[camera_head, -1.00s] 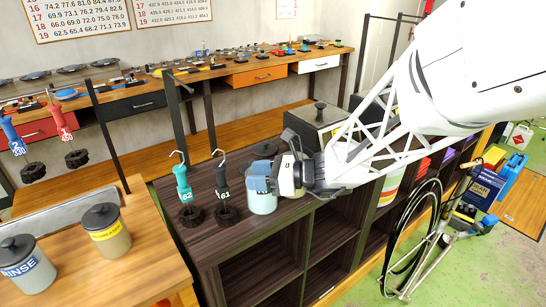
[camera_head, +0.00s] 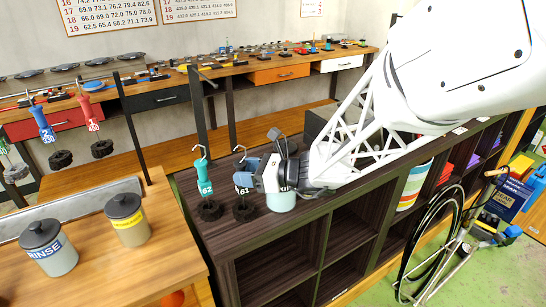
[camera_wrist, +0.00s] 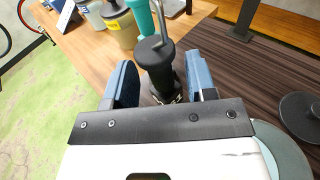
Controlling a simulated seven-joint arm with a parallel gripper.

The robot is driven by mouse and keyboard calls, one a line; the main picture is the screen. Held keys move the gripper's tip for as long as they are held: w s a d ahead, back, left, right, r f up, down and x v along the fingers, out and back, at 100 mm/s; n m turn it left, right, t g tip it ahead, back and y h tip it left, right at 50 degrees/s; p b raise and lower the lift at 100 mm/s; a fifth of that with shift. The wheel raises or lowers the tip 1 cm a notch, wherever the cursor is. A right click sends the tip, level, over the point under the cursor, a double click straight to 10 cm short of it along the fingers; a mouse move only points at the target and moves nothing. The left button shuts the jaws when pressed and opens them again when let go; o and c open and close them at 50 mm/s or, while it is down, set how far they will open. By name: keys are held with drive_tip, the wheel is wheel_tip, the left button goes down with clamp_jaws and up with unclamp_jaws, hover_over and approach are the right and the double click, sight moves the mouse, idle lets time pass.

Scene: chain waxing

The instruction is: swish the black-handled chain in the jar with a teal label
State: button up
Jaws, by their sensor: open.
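The black-handled chain (camera_head: 244,209), tagged 61, stands on the dark shelf top with its hook up. My gripper (camera_head: 249,173) is open at its handle. In the wrist view the black handle (camera_wrist: 155,52) shows between the two open fingers (camera_wrist: 160,88); contact cannot be told.
A teal-handled chain (camera_head: 205,188), tagged 62, stands close left of the black one. A RINSE jar (camera_head: 49,250) and a yellow-labelled jar (camera_head: 127,220) stand on the wooden bench (camera_head: 160,265) at left. Blue- and red-handled chains (camera_head: 92,118) hang behind.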

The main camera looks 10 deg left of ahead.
sight(239, 145)
drive_tip(key=shift+a+f, duration=0.1)
drive_tip(key=shift+a, duration=0.65)
drive_tip(key=shift+c, duration=0.5)
clamp_jaws()
idle(0.8)
drive_tip(key=shift+r, duration=3.2)
drive_tip(key=shift+r, duration=0.8)
